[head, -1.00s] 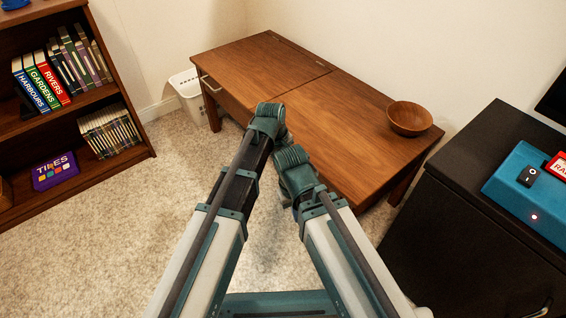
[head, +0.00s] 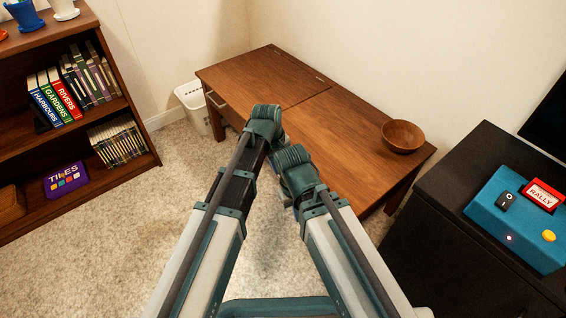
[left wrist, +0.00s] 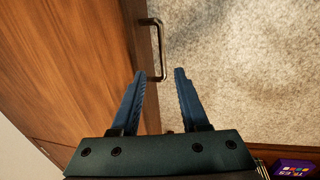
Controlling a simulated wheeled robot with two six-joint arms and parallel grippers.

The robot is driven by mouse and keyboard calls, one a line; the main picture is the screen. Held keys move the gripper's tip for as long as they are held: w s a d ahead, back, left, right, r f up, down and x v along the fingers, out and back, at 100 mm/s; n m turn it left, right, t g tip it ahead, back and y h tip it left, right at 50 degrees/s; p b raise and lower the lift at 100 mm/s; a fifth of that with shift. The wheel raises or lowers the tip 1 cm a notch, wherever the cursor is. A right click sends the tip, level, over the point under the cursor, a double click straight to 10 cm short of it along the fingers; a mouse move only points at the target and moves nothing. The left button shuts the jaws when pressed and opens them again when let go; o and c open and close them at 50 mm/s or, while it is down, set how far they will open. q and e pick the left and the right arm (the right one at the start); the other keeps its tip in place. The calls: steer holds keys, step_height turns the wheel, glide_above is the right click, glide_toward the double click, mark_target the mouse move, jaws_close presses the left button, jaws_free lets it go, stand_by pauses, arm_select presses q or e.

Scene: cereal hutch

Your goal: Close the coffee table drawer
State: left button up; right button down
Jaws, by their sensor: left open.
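The wooden coffee table (head: 345,125) stands against the back wall. Its drawer handle (head: 215,103) shows on the front near the left end, below the tabletop edge. My arms cover part of the front, and I cannot tell how far the drawer is out. In the left wrist view the metal handle (left wrist: 162,50) is on the wooden front, just beyond my left gripper (left wrist: 160,72). That gripper is open and empty, its fingertips pointing along the front, one over the wood and one over the carpet. In the head view both grippers are hidden behind my arms.
A wooden bowl (head: 403,135) sits on the table's right end. A white bin (head: 193,107) stands by its left end. A bookcase (head: 140,171) is at the left, a black cabinet (head: 440,205) at the right. Carpet (head: 170,235) in front is clear.

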arm_select(q)
steer(key=r+p, duration=0.2)
steer(key=r, duration=0.1)
steer(key=a+r+p, duration=0.1)
steer(key=r+p, duration=0.1)
steer(key=shift+s+r, duration=0.2)
steer(key=shift+s, duration=0.1)
steer(key=s+a+m+y, duration=0.1)
steer(key=s+a+m, duration=0.4)
steer(key=a, duration=0.4)
steer(key=s+a+m+y, duration=0.1)
steer(key=s+a+m, duration=0.1)
steer(key=s+a, duration=0.6)
steer(key=s+d+m+g+y, duration=0.1)
steer(key=s+d+m, duration=0.35)
steer(key=d, duration=0.65)
step_height(320, 180, up, 36)
steer(key=p, duration=3.6)
steer(key=shift+a+f, duration=0.25)
steer(key=shift+a, duration=0.1)
steer(key=shift+n, duration=0.25)
